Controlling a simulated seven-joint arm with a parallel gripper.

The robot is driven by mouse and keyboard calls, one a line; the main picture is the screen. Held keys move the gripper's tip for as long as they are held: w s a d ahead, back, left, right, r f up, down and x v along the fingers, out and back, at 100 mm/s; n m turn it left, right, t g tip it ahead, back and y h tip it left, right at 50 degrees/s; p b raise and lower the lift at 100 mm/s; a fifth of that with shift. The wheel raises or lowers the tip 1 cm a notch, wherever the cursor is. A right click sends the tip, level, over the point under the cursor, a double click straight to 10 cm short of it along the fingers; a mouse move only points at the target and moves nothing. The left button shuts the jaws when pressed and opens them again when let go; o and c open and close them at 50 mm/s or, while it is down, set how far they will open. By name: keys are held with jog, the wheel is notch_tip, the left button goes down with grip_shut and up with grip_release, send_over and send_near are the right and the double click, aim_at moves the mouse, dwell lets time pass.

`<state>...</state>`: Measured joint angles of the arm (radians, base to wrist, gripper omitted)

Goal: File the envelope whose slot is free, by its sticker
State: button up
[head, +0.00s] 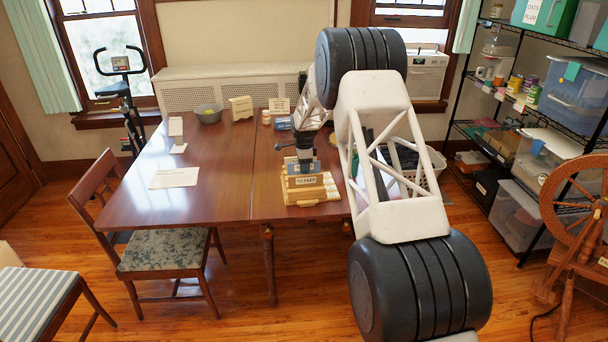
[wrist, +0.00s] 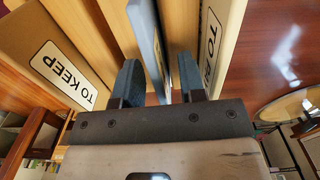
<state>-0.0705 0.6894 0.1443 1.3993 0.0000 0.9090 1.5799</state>
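A wooden letter sorter (head: 312,196) stands near the table's front right edge, with a label reading "TO KEEP" on its front. In the wrist view one panel (wrist: 38,30) reads "TO KEEP" and another panel (wrist: 222,22) starts with "TO", its rest partly hidden. My gripper (wrist: 160,88) points down over the sorter. A thin blue-grey piece, seemingly an envelope (wrist: 146,32), stands on edge between its fingers. A gap shows between it and the right finger, so the fingers look apart. In the head view my gripper (head: 305,160) hides part of the sorter.
On the table (head: 225,165) lie a white sheet (head: 175,178) and a bowl (head: 209,113). A cream sign (head: 241,107) and a small blue box (head: 283,124) stand at the back. A white basket (head: 430,180) is behind my arm. The table's left middle is mostly clear.

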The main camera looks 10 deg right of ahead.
jog(key=shift+f, duration=0.45)
grip_shut()
dwell(0.3)
